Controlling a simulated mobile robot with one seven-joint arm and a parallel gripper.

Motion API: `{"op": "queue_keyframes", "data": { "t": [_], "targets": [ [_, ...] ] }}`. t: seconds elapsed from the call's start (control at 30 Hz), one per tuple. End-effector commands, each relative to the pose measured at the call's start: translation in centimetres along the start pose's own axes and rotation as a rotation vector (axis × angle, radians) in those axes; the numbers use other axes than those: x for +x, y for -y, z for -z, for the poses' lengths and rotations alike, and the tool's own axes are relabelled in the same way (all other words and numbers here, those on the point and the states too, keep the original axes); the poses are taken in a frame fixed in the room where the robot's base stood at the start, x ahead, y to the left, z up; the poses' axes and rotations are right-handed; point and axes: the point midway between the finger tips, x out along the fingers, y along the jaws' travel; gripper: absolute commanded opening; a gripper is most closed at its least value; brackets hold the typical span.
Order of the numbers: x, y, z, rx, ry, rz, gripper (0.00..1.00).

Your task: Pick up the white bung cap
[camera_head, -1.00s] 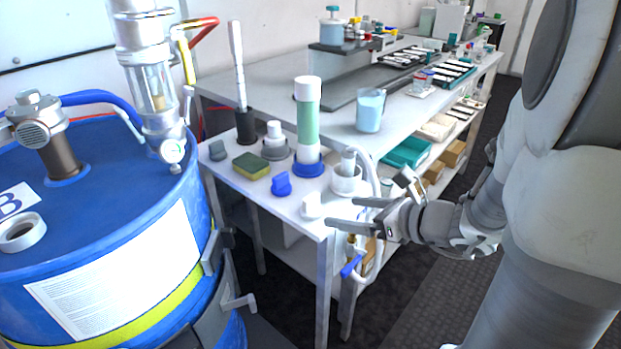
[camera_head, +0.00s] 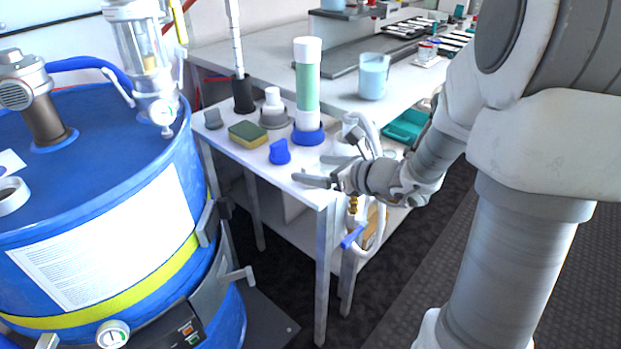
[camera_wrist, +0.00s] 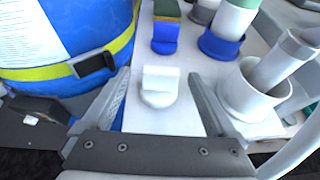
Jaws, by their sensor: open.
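The white bung cap (camera_wrist: 160,86) stands on the white table top (camera_wrist: 150,122) near its front edge. In the wrist view it has a round base and a flat upright grip. My gripper (camera_wrist: 161,92) is open, with one finger to the left of the cap and one to the right. The cap lies between or just beyond the fingertips, and no contact shows.
A blue cap (camera_head: 279,152), a sponge (camera_head: 248,134) and a green-and-white cylinder (camera_head: 307,90) in a blue base stand behind. A white cup (camera_wrist: 250,95) with a tube is close to the right finger. The blue drum (camera_head: 90,180) stands left of the table.

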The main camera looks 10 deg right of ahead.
Motion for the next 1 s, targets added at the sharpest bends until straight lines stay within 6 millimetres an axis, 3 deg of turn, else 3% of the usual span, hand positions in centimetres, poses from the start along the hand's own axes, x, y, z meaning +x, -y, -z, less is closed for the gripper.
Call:
{"op": "queue_keyframes", "data": {
  "t": [0.17, 0.4, 0.67, 1.0],
  "targets": [
    [1.3, 0.0, 0.2, 0.0, 0.0, 0.0, 0.93],
    [4.8, 0.0, 0.3, 0.001, 0.0, -0.001, 0.93],
    [5.2, 0.1, 0.1, 0.001, 0.0, 0.001, 0.93],
    [5.2, 0.1, 0.1, 0.001, 0.0, 0.001, 0.31]
  ]
}}
